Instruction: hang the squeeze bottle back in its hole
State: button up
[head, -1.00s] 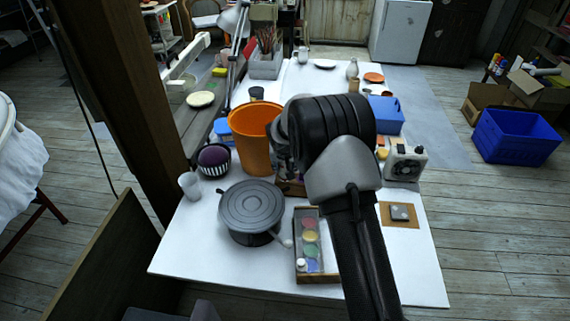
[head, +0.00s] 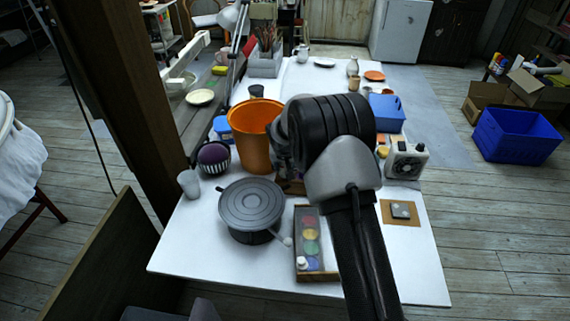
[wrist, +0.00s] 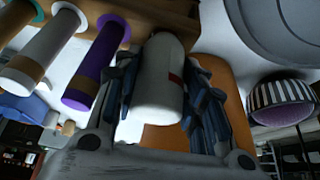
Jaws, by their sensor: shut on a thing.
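The squeeze bottle (wrist: 157,90) is white with a small red mark and fills the middle of the wrist view. My gripper (wrist: 162,72) is shut on it, one dark finger on each side. The bottle's far end is close to a brown wooden rack (wrist: 185,19); I cannot tell whether it is in a hole. In the head view my arm hides the gripper, the held bottle and most of the rack (head: 291,187).
An orange bucket (head: 254,150) stands left of my arm, with a striped bowl (head: 214,168) beside it. A grey round turntable (head: 250,202) and a paint box (head: 302,272) are nearer. A white fan device (head: 408,162) stands to the right.

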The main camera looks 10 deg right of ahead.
jog(key=shift+f, duration=0.25)
jog(key=o, duration=0.8)
jog(key=shift+c, duration=0.2)
